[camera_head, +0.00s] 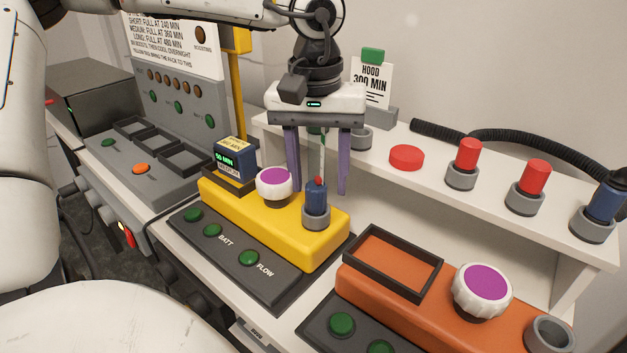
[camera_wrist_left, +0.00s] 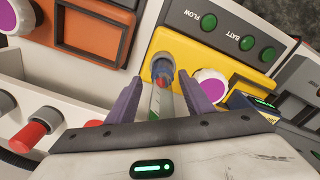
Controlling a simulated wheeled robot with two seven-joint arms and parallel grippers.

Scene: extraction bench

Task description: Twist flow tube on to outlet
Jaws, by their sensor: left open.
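The flow tube (camera_head: 323,155) is a slim clear tube with green marks, a red bit low down and a blue base (camera_head: 316,194). It stands about upright at the grey outlet (camera_head: 316,218) on the yellow unit (camera_head: 277,235); whether it is seated fully I cannot tell. My left gripper (camera_head: 320,190) points down from above, its two purple fingers apart, one on each side of the tube. In the left wrist view the tube (camera_wrist_left: 162,100) runs between the open fingers (camera_wrist_left: 161,84), with a gap on both sides. My right gripper is not in view.
A white and purple knob (camera_head: 274,185) and a dark blue battery block (camera_head: 235,160) sit beside the outlet. An orange unit (camera_head: 412,305) stands at the front right. The shelf (camera_head: 425,185) behind holds red-capped parts (camera_head: 468,153) and a blue hose connector (camera_head: 606,203).

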